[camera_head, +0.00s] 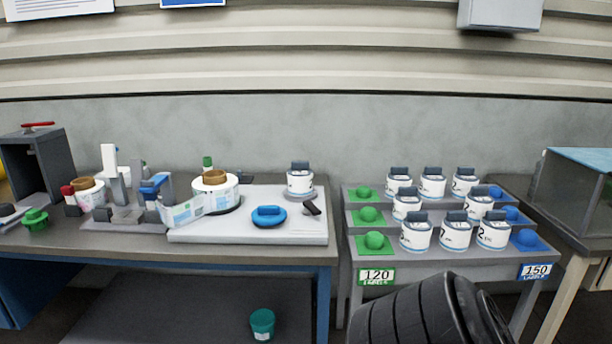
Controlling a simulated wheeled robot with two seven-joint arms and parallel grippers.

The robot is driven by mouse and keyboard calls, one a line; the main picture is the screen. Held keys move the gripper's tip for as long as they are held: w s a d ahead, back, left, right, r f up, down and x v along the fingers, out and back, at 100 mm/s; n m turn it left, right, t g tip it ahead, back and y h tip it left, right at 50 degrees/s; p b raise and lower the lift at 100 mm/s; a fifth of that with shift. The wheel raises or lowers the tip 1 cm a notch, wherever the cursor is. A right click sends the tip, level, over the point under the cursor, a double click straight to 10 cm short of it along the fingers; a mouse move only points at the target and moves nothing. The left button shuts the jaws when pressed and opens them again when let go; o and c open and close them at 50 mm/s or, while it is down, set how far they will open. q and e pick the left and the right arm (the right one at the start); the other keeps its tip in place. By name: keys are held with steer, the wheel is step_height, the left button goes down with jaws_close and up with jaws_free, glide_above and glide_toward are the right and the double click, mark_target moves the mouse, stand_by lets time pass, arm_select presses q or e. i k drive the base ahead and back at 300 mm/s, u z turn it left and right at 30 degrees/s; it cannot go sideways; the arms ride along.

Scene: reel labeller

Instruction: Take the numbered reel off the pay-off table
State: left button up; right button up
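A white reel (215,193) with a brown core lies on a dark disc on the pale platform (245,234) of the left bench. A printed label strip (182,213) runs from it leftward to a grey machine (122,210). I cannot read a number on this reel. A white, dark-topped container (300,182) stands at the platform's back right. Similar containers (456,232) stand on a stepped rack at right, some showing a "2".
A blue-handled knob (269,216) sits on the platform. A black ribbed object (420,315) blocks the lower right. A green cup (262,324) stands on the lower shelf.

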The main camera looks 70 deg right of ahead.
mark_target(300, 177)
steer(key=z, duration=0.9)
steer(key=i, duration=0.85)
steer(key=z, duration=0.95)
